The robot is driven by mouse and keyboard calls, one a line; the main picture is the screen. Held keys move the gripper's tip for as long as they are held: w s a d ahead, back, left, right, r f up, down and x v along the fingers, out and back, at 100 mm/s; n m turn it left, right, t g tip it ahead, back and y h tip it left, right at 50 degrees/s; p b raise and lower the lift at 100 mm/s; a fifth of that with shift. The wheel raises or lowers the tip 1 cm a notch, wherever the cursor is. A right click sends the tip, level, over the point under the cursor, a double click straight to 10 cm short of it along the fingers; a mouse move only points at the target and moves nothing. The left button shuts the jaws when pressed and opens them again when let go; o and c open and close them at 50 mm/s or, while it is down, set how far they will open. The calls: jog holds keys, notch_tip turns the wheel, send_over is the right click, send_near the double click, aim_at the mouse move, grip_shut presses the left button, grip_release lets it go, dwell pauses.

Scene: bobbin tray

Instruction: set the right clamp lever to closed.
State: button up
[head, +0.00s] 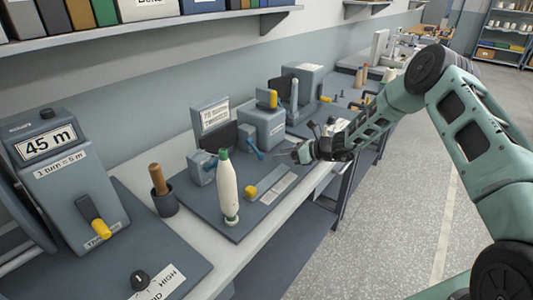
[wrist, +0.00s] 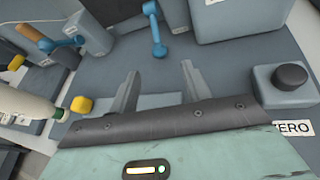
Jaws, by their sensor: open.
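The right clamp lever (wrist: 155,30) is a blue bar with a rounded knob, ahead of my gripper (wrist: 160,78) in the wrist view and pointing towards it. In the head view this blue lever (head: 253,148) hangs down from the grey clamp area, left of my gripper (head: 290,153). A second blue lever, the left clamp lever (wrist: 62,43), lies at the upper left of the wrist view. My gripper is open and empty, its two fingers apart and not touching the lever. I cannot tell the lever's exact set position.
A white bobbin with a green top (head: 227,190) stands on the grey plate, beside a yellow knob (head: 251,191). A black button on a grey box (wrist: 290,77) is right of my gripper. A grey box with a yellow handle (head: 265,125) stands behind.

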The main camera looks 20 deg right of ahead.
aim_at(266, 164)
jog(key=p+x, duration=0.1)
jog(key=x, duration=0.6)
jog(key=shift+p, duration=0.3)
grip_shut()
